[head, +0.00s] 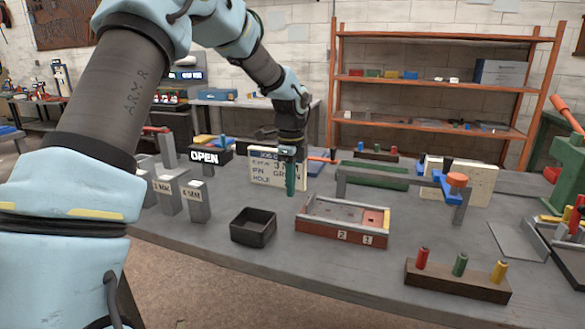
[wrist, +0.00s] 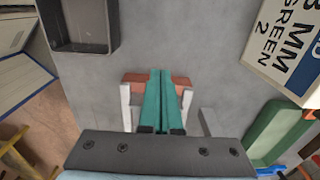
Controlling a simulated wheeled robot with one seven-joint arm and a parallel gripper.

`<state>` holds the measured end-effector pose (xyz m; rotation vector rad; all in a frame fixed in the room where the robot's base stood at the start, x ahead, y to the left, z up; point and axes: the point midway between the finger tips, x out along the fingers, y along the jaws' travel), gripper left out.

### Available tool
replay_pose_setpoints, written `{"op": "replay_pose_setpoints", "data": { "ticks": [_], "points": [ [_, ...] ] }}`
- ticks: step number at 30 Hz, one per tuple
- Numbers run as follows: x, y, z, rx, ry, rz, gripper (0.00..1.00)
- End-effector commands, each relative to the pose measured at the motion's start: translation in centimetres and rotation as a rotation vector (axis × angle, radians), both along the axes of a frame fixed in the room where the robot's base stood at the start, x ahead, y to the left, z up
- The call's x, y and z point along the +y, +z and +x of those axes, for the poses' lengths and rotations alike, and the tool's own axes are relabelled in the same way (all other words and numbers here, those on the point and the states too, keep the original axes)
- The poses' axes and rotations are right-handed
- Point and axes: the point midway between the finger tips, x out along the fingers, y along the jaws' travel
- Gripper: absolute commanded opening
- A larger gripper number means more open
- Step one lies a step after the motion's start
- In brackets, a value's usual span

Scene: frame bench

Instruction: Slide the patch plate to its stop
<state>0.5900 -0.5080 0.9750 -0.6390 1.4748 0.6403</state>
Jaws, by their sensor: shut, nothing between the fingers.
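A low red fixture (head: 342,234) with pale rails and the marks 2 and 1 stands on the bench. Inside it, a pale grey surface (head: 335,210), apparently the patch plate, covers the left and middle. A reddish area with a dark spot (head: 375,217) shows at the right. My gripper (head: 290,192) has teal fingers, shut and empty, pointing down by the fixture's left end. The wrist view shows the closed fingertips (wrist: 160,72) in front of a red end (wrist: 134,78) between pale rails. The fingers and palm hide most of the fixture there; contact cannot be told.
A dark open bin (head: 254,227) stands left of the fixture. A printed sign (head: 268,167) stands behind my gripper. A grey bridge (head: 395,180) with a blue and orange piece is behind right. A peg block (head: 457,281) is at the front right. Bare bench lies between.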

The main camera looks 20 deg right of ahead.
Motion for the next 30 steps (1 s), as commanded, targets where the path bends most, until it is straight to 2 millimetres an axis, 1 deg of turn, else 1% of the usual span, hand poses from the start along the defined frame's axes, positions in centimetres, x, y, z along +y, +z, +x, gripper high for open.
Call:
{"op": "replay_pose_setpoints", "data": {
  "ticks": [1, 4, 6, 12, 26, 30],
  "points": [
    [0.0, -0.9, -0.1, 0.004, -0.001, 0.003, 0.00],
    [0.1, -2.8, -0.1, 0.004, 0.001, 0.002, 0.00],
    [-1.1, -2.3, -1.0, 0.000, -0.004, 0.000, 0.00],
    [-2.6, -2.5, -2.4, -0.001, 0.000, -0.001, 0.00],
    [-3.0, -2.6, -2.9, -0.001, 0.001, -0.001, 0.00],
    [-4.6, -2.6, -4.3, 0.000, -0.003, -0.001, 0.00]
  ]
}}
